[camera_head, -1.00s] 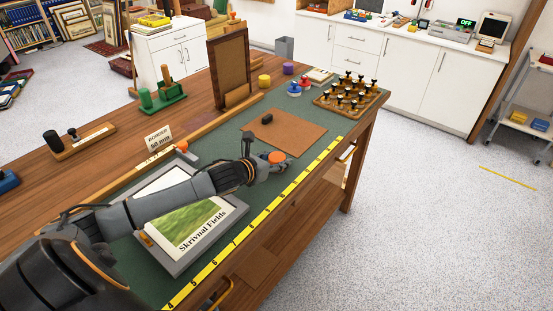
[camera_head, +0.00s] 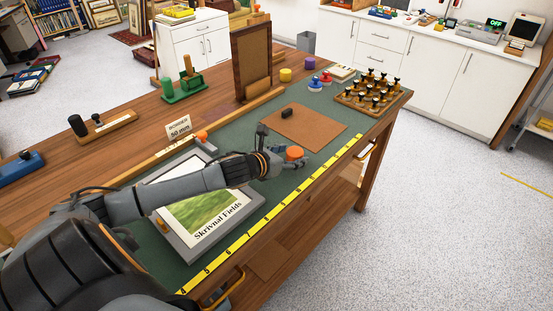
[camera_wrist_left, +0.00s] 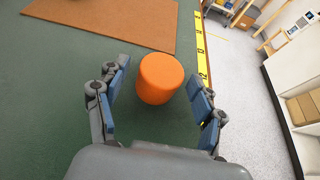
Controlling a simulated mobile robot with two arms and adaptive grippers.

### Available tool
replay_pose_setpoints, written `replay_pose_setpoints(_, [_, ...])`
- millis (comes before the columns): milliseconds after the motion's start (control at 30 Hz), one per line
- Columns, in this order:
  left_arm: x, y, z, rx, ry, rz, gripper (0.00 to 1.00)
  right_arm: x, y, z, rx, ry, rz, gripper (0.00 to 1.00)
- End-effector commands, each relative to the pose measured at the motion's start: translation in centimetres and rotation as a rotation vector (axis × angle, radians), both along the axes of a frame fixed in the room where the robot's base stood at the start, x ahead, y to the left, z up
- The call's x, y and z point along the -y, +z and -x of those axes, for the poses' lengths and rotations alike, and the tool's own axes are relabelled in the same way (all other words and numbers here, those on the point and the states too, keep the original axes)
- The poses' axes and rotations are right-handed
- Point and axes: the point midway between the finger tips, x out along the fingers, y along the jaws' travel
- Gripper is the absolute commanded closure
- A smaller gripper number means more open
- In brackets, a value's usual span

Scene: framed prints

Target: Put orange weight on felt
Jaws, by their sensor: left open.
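The orange weight (camera_head: 294,153) is a short cylinder standing on the green bench mat, just in front of the brown felt (camera_head: 318,133). It also shows in the left wrist view (camera_wrist_left: 160,78). My left gripper (camera_head: 285,150) is open, with a blue-padded finger on each side of the weight. In the left wrist view my left gripper (camera_wrist_left: 161,92) shows gaps between both fingers and the weight. The felt also shows there (camera_wrist_left: 110,18), beyond the weight. A small dark block (camera_head: 287,113) lies on the felt's far left part. My right gripper is not in view.
A framed print (camera_head: 210,208) lies under my left arm. A yellow measuring tape (camera_head: 270,227) runs along the bench's front edge. A wooden rack of dark-knobbed pieces (camera_head: 368,98) stands right of the felt. An upright wooden frame (camera_head: 252,62) stands behind.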

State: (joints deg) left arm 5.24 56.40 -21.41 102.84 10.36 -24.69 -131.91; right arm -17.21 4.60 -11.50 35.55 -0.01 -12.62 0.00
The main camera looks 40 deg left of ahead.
Motion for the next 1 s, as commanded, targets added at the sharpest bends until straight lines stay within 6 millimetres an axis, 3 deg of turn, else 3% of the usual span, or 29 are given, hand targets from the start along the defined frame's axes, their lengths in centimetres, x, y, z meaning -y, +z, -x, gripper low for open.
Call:
replay_pose_setpoints(200, [-0.2,1.3,3.7,-0.004,-0.004,-0.005,0.31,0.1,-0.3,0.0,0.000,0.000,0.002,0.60])
replay_pose_setpoints(500, [-0.5,2.9,7.3,-0.005,-0.001,-0.001,0.31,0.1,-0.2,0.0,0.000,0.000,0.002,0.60])
replay_pose_setpoints(1000, [-0.6,4.0,9.3,0.001,-0.002,0.000,0.31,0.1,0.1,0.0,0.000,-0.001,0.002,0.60])
